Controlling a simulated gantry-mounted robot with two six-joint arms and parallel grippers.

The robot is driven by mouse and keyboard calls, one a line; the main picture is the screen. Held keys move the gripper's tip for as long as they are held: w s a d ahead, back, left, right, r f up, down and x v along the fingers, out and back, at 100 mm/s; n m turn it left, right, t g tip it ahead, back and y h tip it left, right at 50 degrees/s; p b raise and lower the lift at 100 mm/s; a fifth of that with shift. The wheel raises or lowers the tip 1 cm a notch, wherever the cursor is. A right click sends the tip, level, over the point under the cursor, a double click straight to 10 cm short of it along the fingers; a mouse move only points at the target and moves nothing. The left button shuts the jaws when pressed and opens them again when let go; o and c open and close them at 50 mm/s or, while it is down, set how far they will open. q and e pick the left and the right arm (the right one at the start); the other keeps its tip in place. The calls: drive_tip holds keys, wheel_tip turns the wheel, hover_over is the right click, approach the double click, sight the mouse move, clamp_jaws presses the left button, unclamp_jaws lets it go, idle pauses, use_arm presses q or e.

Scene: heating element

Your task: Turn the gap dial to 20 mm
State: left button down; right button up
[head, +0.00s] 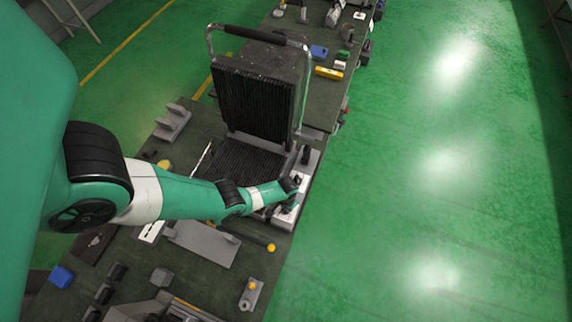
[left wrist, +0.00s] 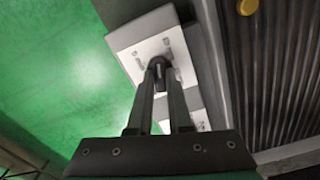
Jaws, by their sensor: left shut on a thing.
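The heating element is a black ribbed press grill (head: 262,95) with its lid raised; its ribbed lower plate (head: 243,160) shows below, and ribs (left wrist: 285,70) fill the right of the left wrist view. A light control panel (head: 309,170) runs along its right side. In the left wrist view, my left gripper (left wrist: 159,75) is shut on a small dark dial (left wrist: 158,63) on a white plate with markings (left wrist: 150,52) too small to read. In the head view the left gripper (head: 296,190) reaches the panel, and my wrist partly hides it. My right gripper is not in view.
The dark workbench (head: 205,130) carries a grey bracket (head: 172,122) at the back left, a grey plate (head: 203,243) in front and a yellow-ended rod (head: 271,247). Several small blocks lie at the front left. Open green floor (head: 430,180) lies to the right.

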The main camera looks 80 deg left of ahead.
use_arm(q)
drive_tip(key=m, duration=0.4)
drive_tip(key=shift+m, duration=0.3)
drive_tip(key=m, duration=2.3)
drive_tip(key=shift+m, duration=0.3)
drive_tip(key=m, duration=0.4)
drive_tip(key=shift+m, duration=2.1)
